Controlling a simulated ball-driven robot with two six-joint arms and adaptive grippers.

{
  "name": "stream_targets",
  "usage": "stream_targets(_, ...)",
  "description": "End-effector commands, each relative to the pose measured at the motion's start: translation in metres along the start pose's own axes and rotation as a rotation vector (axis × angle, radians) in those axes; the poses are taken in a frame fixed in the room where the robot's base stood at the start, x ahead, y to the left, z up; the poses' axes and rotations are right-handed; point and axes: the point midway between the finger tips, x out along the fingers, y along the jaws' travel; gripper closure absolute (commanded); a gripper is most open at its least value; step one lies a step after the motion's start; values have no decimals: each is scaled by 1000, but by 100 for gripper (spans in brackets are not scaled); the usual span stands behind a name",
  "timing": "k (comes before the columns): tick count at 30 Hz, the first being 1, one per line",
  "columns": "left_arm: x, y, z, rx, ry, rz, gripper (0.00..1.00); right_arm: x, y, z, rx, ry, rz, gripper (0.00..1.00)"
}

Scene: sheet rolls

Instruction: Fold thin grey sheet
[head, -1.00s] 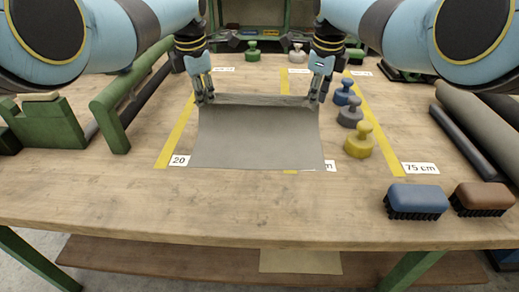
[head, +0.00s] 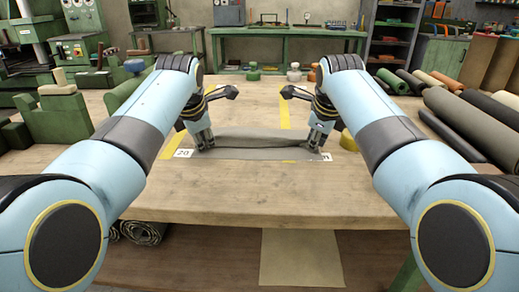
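The thin grey sheet (head: 262,142) lies on the wooden table, doubled over toward me, with a lighter strip of its lower layer showing along the near edge. My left gripper (head: 204,146) is at the left end of the turned-over edge and appears shut on it. My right gripper (head: 317,147) is at the right end of that edge and appears shut on it too. The held edge is a little short of the near edge. The fingertips are small here, and the fold's far side is partly hidden.
Yellow tape strips (head: 285,108) mark the table (head: 250,195), with a "20" label (head: 184,153) beside the sheet. A yellow knobbed weight (head: 348,141) stands partly behind my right arm. Rolls (head: 470,122) lie at right, green stands (head: 58,115) at left. The near table is clear.

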Motion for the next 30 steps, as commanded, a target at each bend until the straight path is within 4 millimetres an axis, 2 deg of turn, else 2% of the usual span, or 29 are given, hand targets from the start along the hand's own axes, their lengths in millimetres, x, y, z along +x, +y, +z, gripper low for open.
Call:
stream_targets(5, -1, 1, 0, 0, 0, 2, 100, -1, -1, 0, 0, 0, -2, 100)
stream_targets(15, -1, 1, 0, 0, 0, 1, 58, -1, -1, 0, 0, 0, -1, 58)
stream_targets(23, -5, 1, 1, -1, -1, 2, 58, -5, -1, 1, 0, -1, -2, 58)
stream_targets(30, -44, 2, 2, -1, -3, 3, 58, -43, -2, 2, 1, -2, -3, 58)
